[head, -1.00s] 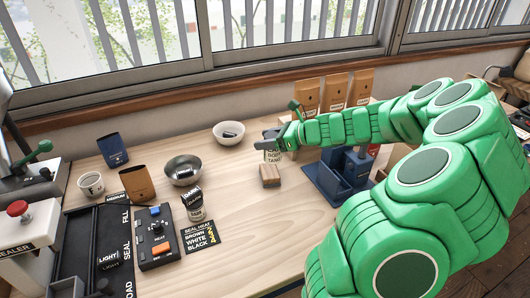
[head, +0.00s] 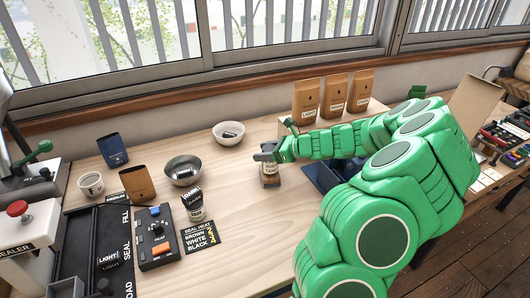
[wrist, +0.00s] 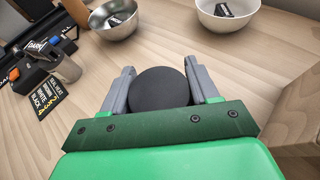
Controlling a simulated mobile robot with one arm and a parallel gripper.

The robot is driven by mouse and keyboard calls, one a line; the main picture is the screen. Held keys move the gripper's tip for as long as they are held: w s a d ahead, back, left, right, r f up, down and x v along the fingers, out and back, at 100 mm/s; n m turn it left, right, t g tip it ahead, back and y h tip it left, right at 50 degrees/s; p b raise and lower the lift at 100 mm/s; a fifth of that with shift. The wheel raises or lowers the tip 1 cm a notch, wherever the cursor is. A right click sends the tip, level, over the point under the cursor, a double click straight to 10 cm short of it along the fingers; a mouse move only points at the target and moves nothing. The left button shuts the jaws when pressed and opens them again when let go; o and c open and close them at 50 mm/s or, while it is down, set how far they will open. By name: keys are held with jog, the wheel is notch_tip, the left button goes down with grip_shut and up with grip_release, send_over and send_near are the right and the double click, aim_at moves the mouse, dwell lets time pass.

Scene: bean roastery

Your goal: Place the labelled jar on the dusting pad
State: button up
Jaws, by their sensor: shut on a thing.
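The labelled jar (head: 269,170) has a pale label, and its round black lid (wrist: 160,88) fills the space between the grey fingers in the wrist view. My gripper (head: 266,157) is shut on the jar near its top and holds it upright. In the wrist view the pad is hidden under the jar and gripper.
A white bowl (head: 228,133) and a metal bowl (head: 183,170) stand to the left. Brown bags (head: 333,95) stand behind on a raised ledge. A blue holder (head: 322,176) sits to the right, partly behind my arm. The table front of the block is clear.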

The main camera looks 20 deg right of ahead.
jog(key=shift+f, duration=0.15)
jog(key=o, duration=1.3)
